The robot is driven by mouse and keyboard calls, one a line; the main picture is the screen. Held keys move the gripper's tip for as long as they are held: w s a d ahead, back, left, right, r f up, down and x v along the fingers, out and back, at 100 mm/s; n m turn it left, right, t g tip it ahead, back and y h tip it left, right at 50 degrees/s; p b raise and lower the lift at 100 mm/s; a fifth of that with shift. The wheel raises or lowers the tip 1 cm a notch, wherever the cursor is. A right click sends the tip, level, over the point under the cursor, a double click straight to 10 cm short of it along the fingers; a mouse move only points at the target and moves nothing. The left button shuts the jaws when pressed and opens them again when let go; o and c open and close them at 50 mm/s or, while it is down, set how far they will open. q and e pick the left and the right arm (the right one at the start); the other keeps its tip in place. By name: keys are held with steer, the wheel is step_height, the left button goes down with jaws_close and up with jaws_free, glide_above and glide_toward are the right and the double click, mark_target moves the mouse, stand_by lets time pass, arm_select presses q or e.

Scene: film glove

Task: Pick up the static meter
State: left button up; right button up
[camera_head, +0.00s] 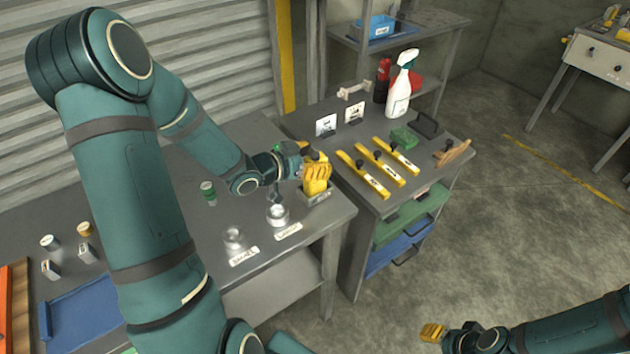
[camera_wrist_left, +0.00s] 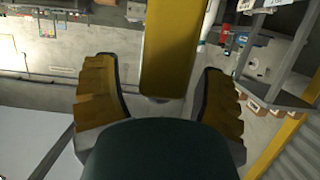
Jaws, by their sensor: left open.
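My left gripper (camera_head: 311,163) is at the right end of the near bench, just above a small grey labelled holder (camera_head: 318,197). In the left wrist view its two yellow ridged fingers (camera_wrist_left: 160,105) stand wide apart. A yellow block-like body (camera_wrist_left: 170,45) shows between them, with space on both sides. It may be the static meter, but I cannot tell for sure. In the head view the fingers hide most of what stands in the holder. My right gripper (camera_head: 433,333) is low at the bottom right, away from the benches, and its opening is unclear.
Two clear glass or metal vessels (camera_head: 277,214) with labels and a green-capped bottle (camera_head: 208,192) stand left of the holder. The right bench carries several yellow bars (camera_head: 381,165), a green block (camera_head: 404,138) and a white spray bottle (camera_head: 401,88). Open floor (camera_head: 500,220) lies to the right.

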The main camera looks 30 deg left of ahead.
arm_select(q)
jaws_close()
steer(key=shift+r, duration=0.1)
